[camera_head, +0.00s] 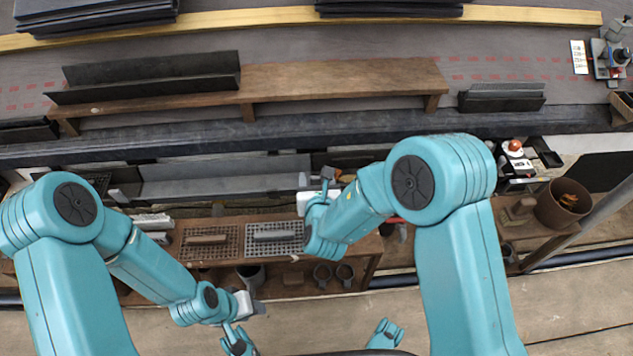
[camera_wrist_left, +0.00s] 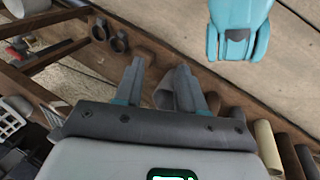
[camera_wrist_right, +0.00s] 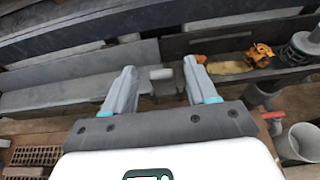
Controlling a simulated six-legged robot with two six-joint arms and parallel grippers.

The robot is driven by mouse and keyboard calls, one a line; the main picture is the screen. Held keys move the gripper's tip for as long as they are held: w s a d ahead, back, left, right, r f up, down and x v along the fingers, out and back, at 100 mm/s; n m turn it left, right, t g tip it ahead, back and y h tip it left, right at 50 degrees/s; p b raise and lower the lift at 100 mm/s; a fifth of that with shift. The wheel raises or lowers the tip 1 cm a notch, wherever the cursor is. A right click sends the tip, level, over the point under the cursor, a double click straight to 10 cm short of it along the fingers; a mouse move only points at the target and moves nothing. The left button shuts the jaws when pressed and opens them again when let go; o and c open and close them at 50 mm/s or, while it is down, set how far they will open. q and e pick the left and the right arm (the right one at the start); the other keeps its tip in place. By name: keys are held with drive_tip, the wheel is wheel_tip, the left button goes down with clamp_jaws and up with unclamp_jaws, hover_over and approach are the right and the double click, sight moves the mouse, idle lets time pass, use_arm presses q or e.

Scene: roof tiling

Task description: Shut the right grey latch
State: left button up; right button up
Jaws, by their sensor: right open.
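A small light-grey piece (camera_wrist_right: 161,74), which looks like the right grey latch, shows between the fingers of my right gripper (camera_wrist_right: 160,88) in the right wrist view. The fingers are spread on either side of it and I cannot tell whether they touch it. In the head view my right gripper (camera_head: 326,184) is at the long dark trough, and my arm hides much of that spot. My left gripper (camera_wrist_left: 162,88) is open over the brown wooden shelf edge. In the head view my left gripper (camera_head: 257,307) is low and away from the trough. I cannot tell the latch's angle.
A long grey gutter (camera_head: 225,176) runs left of my right gripper. A wooden bench (camera_head: 340,80) stands behind it. Grates (camera_head: 275,238) lie on the lower shelf. An orange object (camera_wrist_right: 261,54), a grey pipe (camera_wrist_right: 299,47) and a white cup (camera_wrist_right: 301,141) are right of the right fingers.

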use_arm(q)
drive_tip(key=shift+w, duration=0.1)
use_arm(e)
drive_tip(key=shift+w+f, duration=0.1)
drive_tip(key=shift+w, duration=0.1)
